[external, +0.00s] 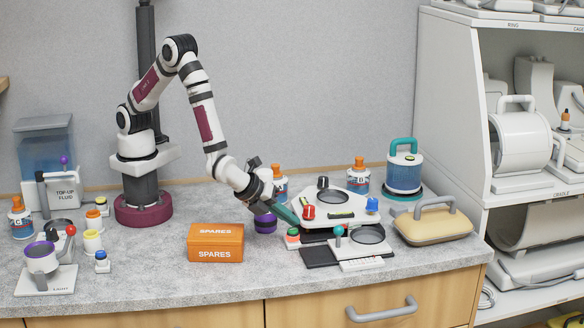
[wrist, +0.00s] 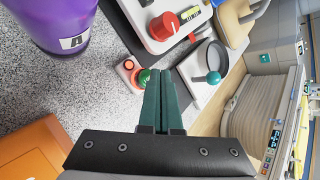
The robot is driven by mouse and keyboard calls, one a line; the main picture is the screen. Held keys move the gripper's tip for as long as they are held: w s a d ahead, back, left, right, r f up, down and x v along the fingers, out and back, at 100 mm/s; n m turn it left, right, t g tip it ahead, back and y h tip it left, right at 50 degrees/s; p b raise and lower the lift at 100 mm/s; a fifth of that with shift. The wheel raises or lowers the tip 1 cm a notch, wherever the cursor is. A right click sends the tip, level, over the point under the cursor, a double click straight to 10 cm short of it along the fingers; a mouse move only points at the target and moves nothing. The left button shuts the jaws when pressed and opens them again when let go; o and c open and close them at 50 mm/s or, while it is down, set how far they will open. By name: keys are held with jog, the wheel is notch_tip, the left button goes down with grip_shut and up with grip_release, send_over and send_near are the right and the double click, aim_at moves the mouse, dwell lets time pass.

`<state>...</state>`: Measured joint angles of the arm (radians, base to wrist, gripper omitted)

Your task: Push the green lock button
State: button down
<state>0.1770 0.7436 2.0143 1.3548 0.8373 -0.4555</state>
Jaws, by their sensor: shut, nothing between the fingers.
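A green button (external: 292,231) tops a small white and orange-red block at the front left of the white device. In the wrist view the green button (wrist: 143,76) shows just left of my fingertips, partly hidden by them. The block (wrist: 127,70) has a second, orange-red round part beside the button. My gripper (external: 297,221) has dark green fingers, shut and empty, and slants down to the right just above the button. Its fingers also show in the wrist view (wrist: 167,74). I cannot tell whether the fingertips touch the button.
The white device (external: 345,207) carries a red knob (external: 308,212) and a blue knob (external: 371,204). A teal-ball lever (external: 339,230) stands right of the button. A purple container (external: 265,221) is close left of the fingers. An orange SPARES box (external: 215,243) stands further left.

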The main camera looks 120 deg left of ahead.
aim_at(289, 230)
jog(key=shift+f, duration=0.45)
jog(key=shift+r, duration=0.5)
notch_tip(289, 230, up, 6)
dwell(0.3)
dwell(1.7)
